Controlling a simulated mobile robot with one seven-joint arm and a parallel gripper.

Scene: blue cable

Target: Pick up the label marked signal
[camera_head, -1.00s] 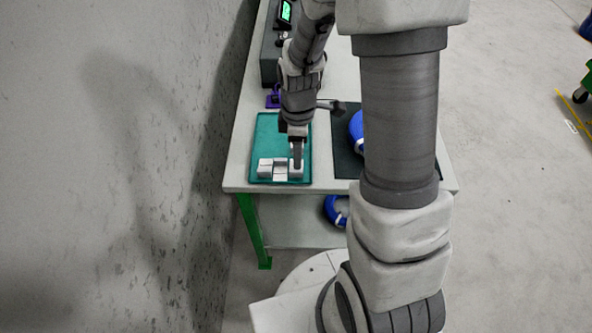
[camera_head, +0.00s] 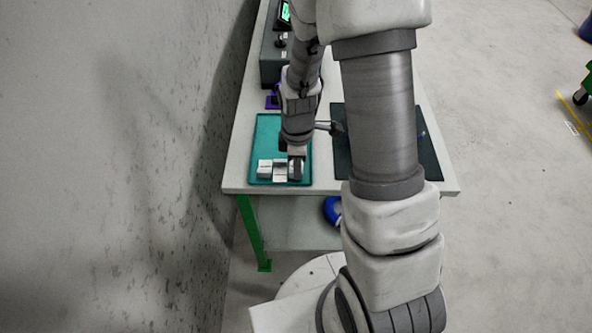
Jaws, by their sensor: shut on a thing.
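Several small white labels (camera_head: 265,168) lie together in the front part of a teal tray (camera_head: 267,133) on the table. Any marking on them is too small to read, so I cannot tell which is marked signal. My gripper (camera_head: 296,171) points down at the right end of the group, inside the tray. It is shut on a white label, which my fingers mostly hide. I cannot tell whether that label still touches the tray.
A dark mat (camera_head: 342,158) lies right of the tray, partly behind my arm. A grey box (camera_head: 270,62) and a purple item (camera_head: 272,100) stand further back. A blue coil (camera_head: 332,209) is on the shelf below. A wall runs along the left.

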